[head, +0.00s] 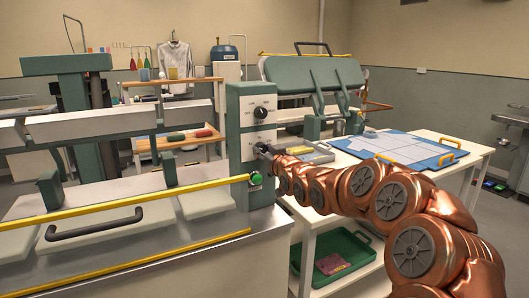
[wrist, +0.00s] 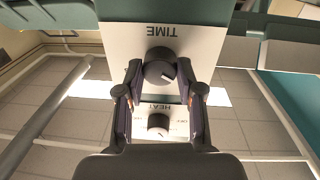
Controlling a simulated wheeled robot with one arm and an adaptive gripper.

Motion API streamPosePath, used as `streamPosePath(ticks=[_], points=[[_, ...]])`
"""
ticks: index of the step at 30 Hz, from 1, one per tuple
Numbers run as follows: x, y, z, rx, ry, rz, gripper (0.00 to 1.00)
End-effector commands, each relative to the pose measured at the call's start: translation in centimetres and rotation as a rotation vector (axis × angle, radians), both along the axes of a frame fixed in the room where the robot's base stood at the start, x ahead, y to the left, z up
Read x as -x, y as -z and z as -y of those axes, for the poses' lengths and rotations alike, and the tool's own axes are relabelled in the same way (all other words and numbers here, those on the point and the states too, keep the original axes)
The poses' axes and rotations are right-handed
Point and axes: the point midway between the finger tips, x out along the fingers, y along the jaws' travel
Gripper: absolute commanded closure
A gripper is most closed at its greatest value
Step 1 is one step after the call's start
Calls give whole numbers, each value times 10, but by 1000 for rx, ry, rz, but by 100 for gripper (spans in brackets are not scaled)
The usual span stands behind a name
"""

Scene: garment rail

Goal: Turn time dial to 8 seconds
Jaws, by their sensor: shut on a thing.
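The time dial (wrist: 159,68) is a dark round knob on a white plate labelled TIME, upside down in the wrist view. A short white pointer mark shows on its lower right edge in that view. The scale numbers cannot be read. My gripper (wrist: 160,76) is shut on the time dial, one finger at each side. In the head view my gripper (head: 265,150) is at the lower plate of the green control box (head: 233,152) and hides most of the dial.
The heat dial (wrist: 158,125) sits on the plate beside the time dial, between my fingers' bases in the wrist view; it also shows in the head view (head: 261,113). A green button (head: 255,179) is below my gripper. A table with a blue mat (head: 395,147) stands right.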

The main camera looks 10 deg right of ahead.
Motion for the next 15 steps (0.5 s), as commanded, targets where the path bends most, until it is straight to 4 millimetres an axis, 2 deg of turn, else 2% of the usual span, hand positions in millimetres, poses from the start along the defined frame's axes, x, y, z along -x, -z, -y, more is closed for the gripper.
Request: streamPosePath(ticks=[8,15], points=[[0,-1,-1,-32,-1,-9,98],[0,-3,-1,-158,-2,-43,98]])
